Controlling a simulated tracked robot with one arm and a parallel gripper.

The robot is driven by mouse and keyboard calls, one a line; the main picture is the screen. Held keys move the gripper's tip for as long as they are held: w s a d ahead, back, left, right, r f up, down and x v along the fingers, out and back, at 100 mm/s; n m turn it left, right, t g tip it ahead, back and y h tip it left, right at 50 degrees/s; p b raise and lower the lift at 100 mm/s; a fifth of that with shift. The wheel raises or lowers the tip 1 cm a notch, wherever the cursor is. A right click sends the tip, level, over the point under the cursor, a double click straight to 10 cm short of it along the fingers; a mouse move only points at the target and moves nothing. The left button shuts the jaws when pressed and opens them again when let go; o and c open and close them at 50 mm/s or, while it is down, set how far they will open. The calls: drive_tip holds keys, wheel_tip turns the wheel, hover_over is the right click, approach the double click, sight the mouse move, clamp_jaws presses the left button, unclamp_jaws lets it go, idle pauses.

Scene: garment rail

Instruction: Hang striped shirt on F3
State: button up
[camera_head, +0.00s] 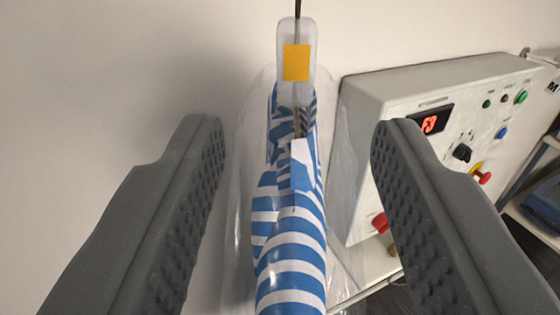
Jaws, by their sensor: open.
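The striped shirt (290,262), blue and white, hangs in a clear plastic cover (243,200) below a hanger whose dark hook (297,8) runs off the top edge. A pale tab with a yellow label (296,62) sits at the hanger's neck. My gripper (295,142) is open, with one dark ridged finger on each side of the shirt and nothing held. The shirt shows in the gap between the fingers, and a clear gap is visible on both sides. How far it is in depth from the fingertips is hard to tell. F3 is not identifiable in this view.
A grey control box (400,95) with a red display, knobs and buttons stands close on the right, partly behind my right finger. A shelf (540,215) with a dark blue item is at the far right. A plain pale wall fills the left.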

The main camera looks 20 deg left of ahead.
sight(297, 17)
drive_tip(key=shift+p+x, duration=0.8)
drive_tip(key=shift+x, duration=1.05)
drive_tip(key=shift+p+x, duration=0.55)
drive_tip(key=shift+x, duration=0.55)
drive_tip(key=shift+p+x, duration=0.55)
drive_tip(key=shift+x, duration=0.45)
drive_tip(key=shift+p+x, duration=0.9)
drive_tip(key=shift+x, duration=0.7)
clamp_jaws()
drive_tip(key=shift+r, duration=0.15)
drive_tip(key=shift+w+r+p, duration=0.1)
drive_tip(key=shift+r+p, duration=1.5)
drive_tip(key=shift+r, duration=0.05)
